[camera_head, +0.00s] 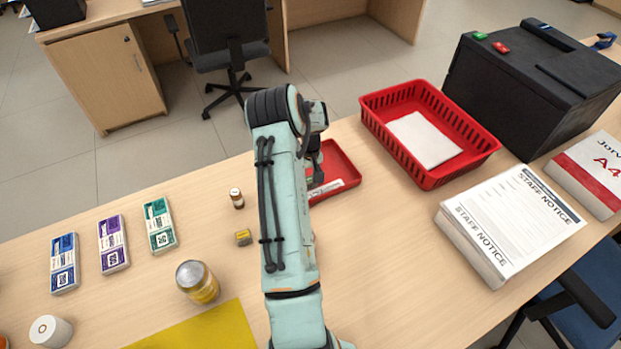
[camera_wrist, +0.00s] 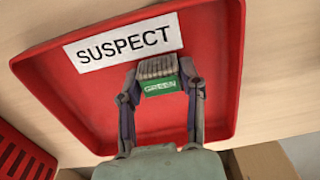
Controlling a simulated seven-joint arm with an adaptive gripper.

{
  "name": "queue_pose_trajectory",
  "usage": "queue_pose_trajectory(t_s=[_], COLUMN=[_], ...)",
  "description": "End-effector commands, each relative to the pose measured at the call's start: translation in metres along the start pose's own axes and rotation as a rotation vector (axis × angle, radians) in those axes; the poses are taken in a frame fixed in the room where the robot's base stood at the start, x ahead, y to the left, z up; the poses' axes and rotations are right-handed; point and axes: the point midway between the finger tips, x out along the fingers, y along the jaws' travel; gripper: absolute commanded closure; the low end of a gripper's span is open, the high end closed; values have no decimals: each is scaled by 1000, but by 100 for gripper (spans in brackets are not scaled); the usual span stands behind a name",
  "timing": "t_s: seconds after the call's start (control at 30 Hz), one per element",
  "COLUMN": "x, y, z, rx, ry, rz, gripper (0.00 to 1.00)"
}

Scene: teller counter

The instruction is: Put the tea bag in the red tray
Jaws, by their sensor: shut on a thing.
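The red tray (camera_head: 346,168) is shallow and lies on the counter, partly hidden behind my arm in the head view. In the wrist view the tray (camera_wrist: 215,50) fills much of the picture and has a white label reading SUSPECT. My gripper (camera_wrist: 159,72) is over the tray, below the label in that view. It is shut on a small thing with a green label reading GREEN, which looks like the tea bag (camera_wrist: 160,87). I cannot tell whether the tea bag touches the tray floor. In the head view my arm mostly hides the gripper and the tea bag.
A red slotted basket (camera_head: 452,168) with white paper stands right of the tray, before a black box (camera_head: 535,85). A notice stack (camera_head: 490,245) lies nearer. A small brown bottle (camera_head: 237,199), a yellow box (camera_head: 243,237) and a jar (camera_head: 197,284) stand left of my arm.

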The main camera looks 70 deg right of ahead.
Motion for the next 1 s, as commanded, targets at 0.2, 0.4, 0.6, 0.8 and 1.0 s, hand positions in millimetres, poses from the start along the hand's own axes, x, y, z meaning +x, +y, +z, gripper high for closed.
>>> queue_pose_trajectory(t_s=[0.2, 0.4, 0.6, 0.8, 1.0], x=[0, 2, 2, -6, -45], y=[0, 0, 0, 0, 0], z=[0, 0, 0, -1, -1], rx=[0, 0, 0, 0, -1], ry=[1, 1, 1, 3, 7], rz=[0, 1, 0, 1, 2], gripper=[73, 35, 35, 35, 35])
